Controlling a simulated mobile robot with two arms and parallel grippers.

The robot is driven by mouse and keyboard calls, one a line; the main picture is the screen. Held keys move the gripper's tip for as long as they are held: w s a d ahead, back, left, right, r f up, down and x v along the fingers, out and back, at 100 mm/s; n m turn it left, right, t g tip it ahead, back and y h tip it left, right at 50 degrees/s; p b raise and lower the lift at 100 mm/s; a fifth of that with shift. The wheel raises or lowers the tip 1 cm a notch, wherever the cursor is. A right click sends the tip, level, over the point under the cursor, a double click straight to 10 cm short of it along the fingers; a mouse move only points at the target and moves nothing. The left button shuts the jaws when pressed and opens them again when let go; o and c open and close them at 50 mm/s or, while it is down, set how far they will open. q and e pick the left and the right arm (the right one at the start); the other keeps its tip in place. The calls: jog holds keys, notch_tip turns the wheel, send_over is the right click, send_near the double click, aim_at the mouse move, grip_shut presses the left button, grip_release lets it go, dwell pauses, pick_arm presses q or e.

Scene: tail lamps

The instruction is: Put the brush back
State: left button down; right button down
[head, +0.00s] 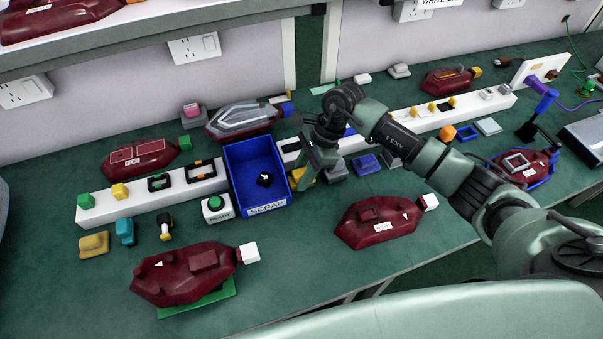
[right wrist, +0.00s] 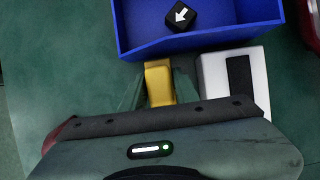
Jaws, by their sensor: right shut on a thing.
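My right gripper (head: 308,172) points down just right of the blue scrap bin (head: 232,165). It is shut on a yellow piece (head: 297,174), which may be the brush; no bristles can be made out. In the right wrist view the yellow piece (right wrist: 160,82) sits between the fingers, beside the outside of the bin wall (right wrist: 200,40). A yellow and black item (head: 166,227) lies on the bench left of the bin; I cannot tell whether it is a brush. My left gripper is not in view.
A dark block with a white arrow (right wrist: 181,15) lies in the bin. White strips (head: 150,196) flank it. A green button box (head: 215,208) stands at its front left. Red lamps (head: 185,272) (head: 380,221) lie in front, with bare green bench (head: 290,250) between them.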

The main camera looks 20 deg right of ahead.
jog(key=c, duration=1.1)
grip_release()
jog(key=shift+f, duration=0.1)
jog(key=shift+o, duration=0.2)
jog(key=shift+d+r, duration=0.1)
jog(key=shift+r, duration=0.2)
jog(key=b+v, duration=0.2)
jog(key=v, duration=0.9)
jog(key=shift+d+r, duration=0.15)
jog(key=shift+r, duration=0.2)
